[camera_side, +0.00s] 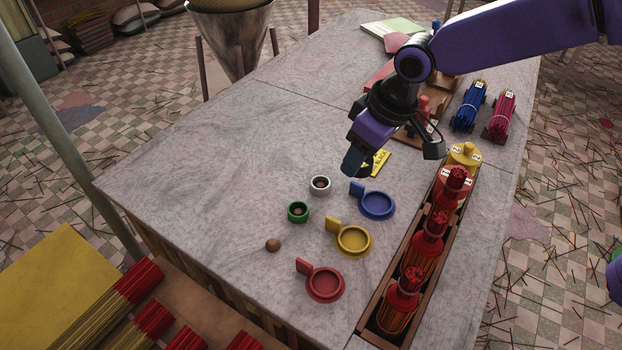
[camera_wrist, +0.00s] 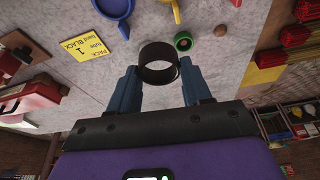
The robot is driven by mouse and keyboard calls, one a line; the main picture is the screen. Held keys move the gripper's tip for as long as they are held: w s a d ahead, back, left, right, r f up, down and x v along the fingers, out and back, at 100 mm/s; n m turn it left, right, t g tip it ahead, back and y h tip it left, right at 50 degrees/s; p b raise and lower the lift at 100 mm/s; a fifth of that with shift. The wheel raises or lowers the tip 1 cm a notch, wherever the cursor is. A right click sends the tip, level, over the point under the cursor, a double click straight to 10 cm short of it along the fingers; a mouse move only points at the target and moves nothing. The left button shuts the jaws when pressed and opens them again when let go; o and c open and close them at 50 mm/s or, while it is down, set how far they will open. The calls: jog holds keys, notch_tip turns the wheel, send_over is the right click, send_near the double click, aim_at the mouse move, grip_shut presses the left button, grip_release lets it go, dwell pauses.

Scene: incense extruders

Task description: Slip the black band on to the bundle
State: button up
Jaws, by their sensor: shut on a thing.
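My gripper (camera_side: 354,163) hangs over the middle of the table. In the wrist view its blue fingers (camera_wrist: 160,78) are shut on the black band (camera_wrist: 158,54), a dark open ring held between the tips. The grey tabletop shows through it. In the side view I cannot pick the band out from the dark fingertips. Several red-topped bundles (camera_side: 411,281) stand in the wooden trough at the right. I cannot tell which bundle is the task's.
A yellow card (camera_side: 380,161) reading "tube band BLACK" lies behind my gripper. The table's left half is clear.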

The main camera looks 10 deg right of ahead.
jog(key=s+d+r+m, duration=0.1)
jog(key=s+d+r, duration=0.15)
jog(key=d, duration=0.65)
jog(key=r+m, duration=0.1)
jog(key=r, duration=0.1)
send_over(457, 171)
jog(key=shift+s+f+h, duration=0.1)
jog(key=shift+f+h, duration=0.05)
jog(key=shift+h, duration=0.15)
jog(key=shift+s+d+f, duration=0.1)
jog(key=shift+d, duration=0.05)
jog(key=shift+f, duration=1)
jog(key=shift+f, duration=0.1)
jog(key=shift+f, duration=1.4)
